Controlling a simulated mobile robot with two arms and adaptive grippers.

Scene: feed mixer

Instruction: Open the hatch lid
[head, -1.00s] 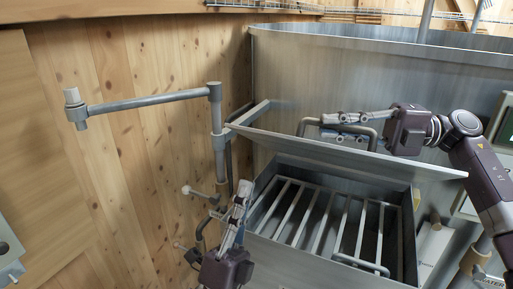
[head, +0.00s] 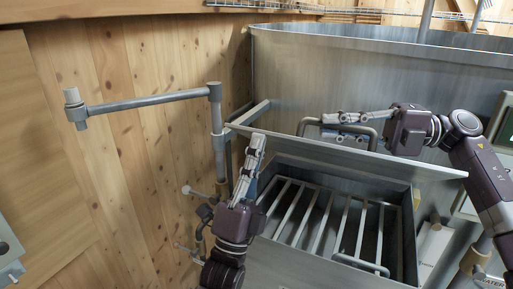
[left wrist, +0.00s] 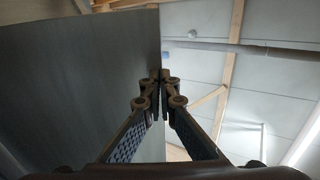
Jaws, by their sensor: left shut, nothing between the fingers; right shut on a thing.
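The hatch lid (head: 390,163) is a grey metal plate, raised and tilted open above the hatch box (head: 262,225). A grey bar handle (head: 304,127) is on its upper side. My right gripper (head: 330,119) is shut on the lid handle, its arm coming from the right. My left gripper (head: 259,138) is shut and empty, pointing up at the lid's left end, near its lower edge. I cannot tell whether it touches the lid. In the left wrist view the closed fingertips (left wrist: 161,76) are in front of a dark grey plate, probably the lid.
Bars of a grate (head: 316,222) span the open box. A grey pipe with a swing arm (head: 150,103) stands at the left by the wooden wall (head: 150,180). The big mixer tub (head: 350,70) rises behind the lid.

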